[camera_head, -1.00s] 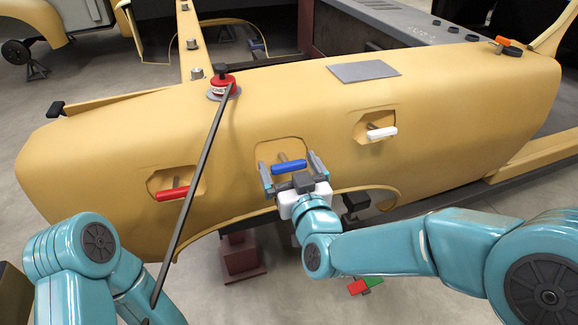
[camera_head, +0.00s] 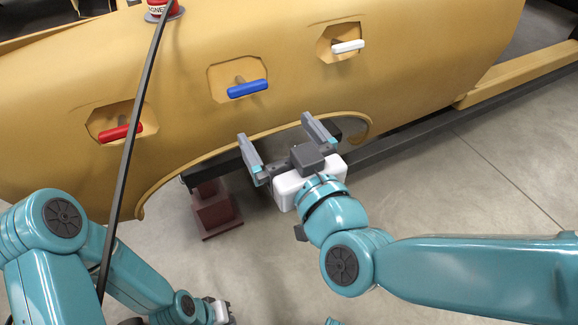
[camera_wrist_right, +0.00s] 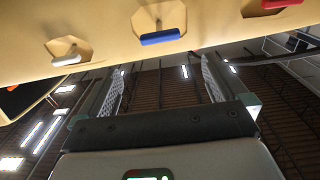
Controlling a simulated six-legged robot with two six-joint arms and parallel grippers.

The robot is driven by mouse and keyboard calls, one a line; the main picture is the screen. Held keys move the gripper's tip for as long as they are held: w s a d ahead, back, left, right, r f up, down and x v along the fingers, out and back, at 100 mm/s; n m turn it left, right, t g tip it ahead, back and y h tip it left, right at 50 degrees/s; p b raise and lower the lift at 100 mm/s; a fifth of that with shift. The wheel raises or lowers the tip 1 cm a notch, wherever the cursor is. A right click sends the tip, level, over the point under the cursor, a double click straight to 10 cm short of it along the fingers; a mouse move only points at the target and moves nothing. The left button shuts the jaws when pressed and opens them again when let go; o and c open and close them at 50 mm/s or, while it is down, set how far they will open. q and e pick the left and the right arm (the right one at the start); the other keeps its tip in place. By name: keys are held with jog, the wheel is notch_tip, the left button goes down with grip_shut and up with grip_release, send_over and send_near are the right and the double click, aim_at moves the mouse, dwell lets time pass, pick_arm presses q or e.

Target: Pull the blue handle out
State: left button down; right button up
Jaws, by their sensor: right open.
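The blue handle (camera_head: 247,89) is a bar on a short grey stem in the middle recess of the yellow shell (camera_head: 200,130). It also shows in the wrist view (camera_wrist_right: 160,37), beyond the fingertips. My right gripper (camera_head: 276,129) is open and empty, below and slightly right of the blue handle, apart from it, near the shell's curved lower cut-out. In the wrist view its two fingers (camera_wrist_right: 161,75) stand wide apart with nothing between them. My left gripper (camera_head: 217,312) shows only partly at the bottom edge; its fingers are not clear.
A red handle (camera_head: 121,132) sits in a recess to the left, a white handle (camera_head: 348,46) in one to the right. A dark rod (camera_head: 133,130) crosses in front of the shell near the red handle. A dark red stand (camera_head: 213,210) is below.

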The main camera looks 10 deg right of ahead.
pick_arm(q)
jog(key=shift+f+b, duration=0.55)
jog(key=shift+f, duration=0.55)
pick_arm(e)
jog(key=shift+v, duration=1.4)
jog(key=shift+r, duration=0.1)
jog(key=shift+d, duration=0.15)
